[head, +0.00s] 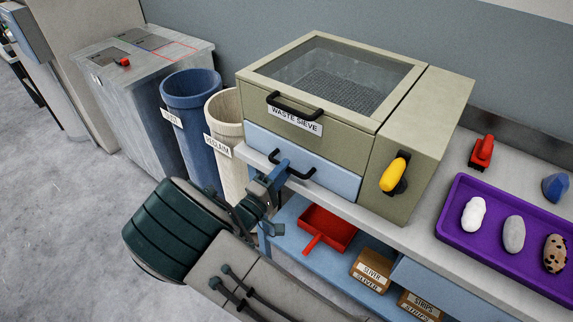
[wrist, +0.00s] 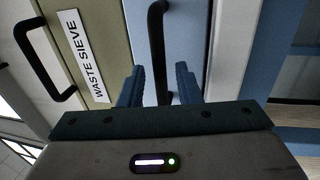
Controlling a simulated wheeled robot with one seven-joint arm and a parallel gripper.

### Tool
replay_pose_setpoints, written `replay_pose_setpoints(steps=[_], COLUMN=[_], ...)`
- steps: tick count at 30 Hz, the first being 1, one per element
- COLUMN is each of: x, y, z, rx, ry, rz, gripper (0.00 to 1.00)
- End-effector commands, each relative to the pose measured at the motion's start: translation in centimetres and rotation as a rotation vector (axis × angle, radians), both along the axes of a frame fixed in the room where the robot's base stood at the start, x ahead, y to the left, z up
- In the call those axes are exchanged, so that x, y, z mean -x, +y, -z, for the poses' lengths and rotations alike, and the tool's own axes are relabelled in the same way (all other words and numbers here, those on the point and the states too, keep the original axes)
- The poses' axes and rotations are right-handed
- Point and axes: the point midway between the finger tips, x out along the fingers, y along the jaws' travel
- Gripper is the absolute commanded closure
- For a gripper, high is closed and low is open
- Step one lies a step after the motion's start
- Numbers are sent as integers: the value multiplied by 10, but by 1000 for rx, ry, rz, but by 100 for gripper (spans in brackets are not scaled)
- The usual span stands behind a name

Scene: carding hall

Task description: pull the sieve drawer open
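The waste sieve (head: 330,85) is an olive-beige box with a glazed top, standing on a bench. Its sieve drawer (head: 335,176) has a light blue front below the labelled panel and sits flush, closed. The drawer's black bar handle (head: 303,176) also shows in the wrist view (wrist: 157,40). My gripper (head: 277,172) is at the left part of this handle. In the wrist view, my gripper's two blue fingers (wrist: 159,80) stand apart with the handle between them and a gap on both sides. Contact with the handle cannot be seen.
A second black handle (head: 292,107) is on the panel above, beside the WASTE SIEVE label. A yellow lever (head: 394,173) is right of the drawer. Blue (head: 191,100) and cream (head: 226,125) bins stand left. A purple tray (head: 490,250) lies right. A red dustpan (head: 328,227) sits below.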

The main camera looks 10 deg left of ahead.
Motion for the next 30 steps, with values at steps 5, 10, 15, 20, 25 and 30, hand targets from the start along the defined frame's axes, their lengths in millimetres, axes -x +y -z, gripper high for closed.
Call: replay_pose_setpoints(steps=[5,10,15,20,25,30], x=[-14,-17,-17,-17,-16,-6], y=[-6,-7,-7,-7,-7,-2], z=[-3,-3,-3,-3,-3,-2], rx=[1,1,0,0,0,-2], ry=[1,1,1,1,1,2], rz=[0,0,0,0,0,1], gripper=[69,69,72,100,100,100])
